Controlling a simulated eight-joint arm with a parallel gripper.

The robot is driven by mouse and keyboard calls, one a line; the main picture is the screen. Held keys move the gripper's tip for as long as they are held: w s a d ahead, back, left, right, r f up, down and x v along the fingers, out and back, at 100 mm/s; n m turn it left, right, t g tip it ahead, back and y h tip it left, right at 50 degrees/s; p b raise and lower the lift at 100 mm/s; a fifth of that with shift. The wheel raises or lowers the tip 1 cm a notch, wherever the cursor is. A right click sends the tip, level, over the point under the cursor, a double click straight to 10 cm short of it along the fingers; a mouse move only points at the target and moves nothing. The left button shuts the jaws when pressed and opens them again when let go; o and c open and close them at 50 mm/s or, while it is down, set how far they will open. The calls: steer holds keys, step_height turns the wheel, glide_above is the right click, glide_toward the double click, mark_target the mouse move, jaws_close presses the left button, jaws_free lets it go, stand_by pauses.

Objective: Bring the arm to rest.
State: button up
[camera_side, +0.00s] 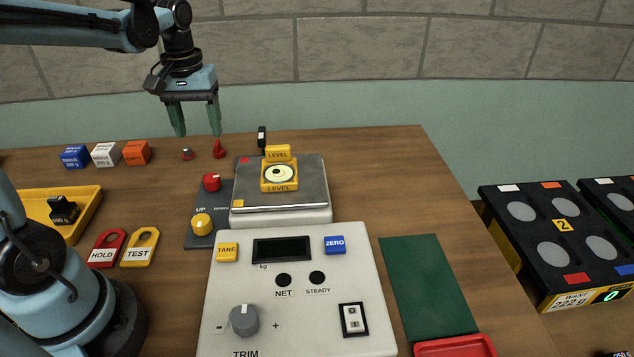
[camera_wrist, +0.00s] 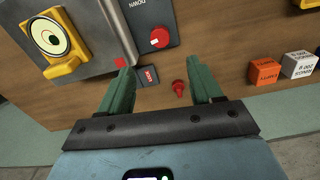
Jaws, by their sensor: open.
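My gripper (camera_side: 198,134) hangs from my arm at the upper left in the side view, its two green fingers spread apart with nothing between them. It is above the far part of the wooden table (camera_side: 375,160). In the wrist view, my gripper (camera_wrist: 163,80) also shows open and empty. A small red peg-like piece (camera_side: 219,149) stands on the table near and below the fingers, and it shows beyond the fingertips in the wrist view (camera_wrist: 179,88). I cannot judge the exact height of the fingers over the table.
A scale (camera_side: 315,190) with a yellow level (camera_side: 280,176) on its plate stands right of my gripper. Blue, white and orange blocks (camera_side: 136,153) lie left. A control panel (camera_side: 300,300), yellow tray (camera_side: 85,205), HOLD and TEST tags (camera_side: 140,247) and green mat (camera_side: 430,285) are nearer.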

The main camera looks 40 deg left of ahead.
steer(key=s+d+m+t, duration=0.1)
steer(key=d+m+t, duration=0.1)
steer(key=d, duration=0.2)
steer(key=s+d+m+t, duration=0.1)
steer(key=d+m+t, duration=0.1)
steer(key=d+m, duration=0.1)
steer(key=s+d+m+t, duration=0.2)
steer(key=d+m+t, duration=0.1)
steer(key=d, duration=0.3)
steer(key=shift+d+f, duration=0.1)
steer(key=shift+f, duration=0.25)
stand_by(0.5)
steer(key=shift+w+a+r+m, duration=0.15)
steer(key=shift+w+a+m, duration=0.15)
steer(key=shift+a, duration=0.15)
steer(key=w+a+r+m+g, duration=0.1)
steer(key=w+a+m+g, duration=0.1)
steer(key=a+m+g, duration=0.3)
steer(key=m+g, duration=0.2)
steer(key=m, duration=0.2)
glide_toward(212, 177)
steer(key=shift+f, duration=4.5)
steer(key=shift+c, duration=0.5)
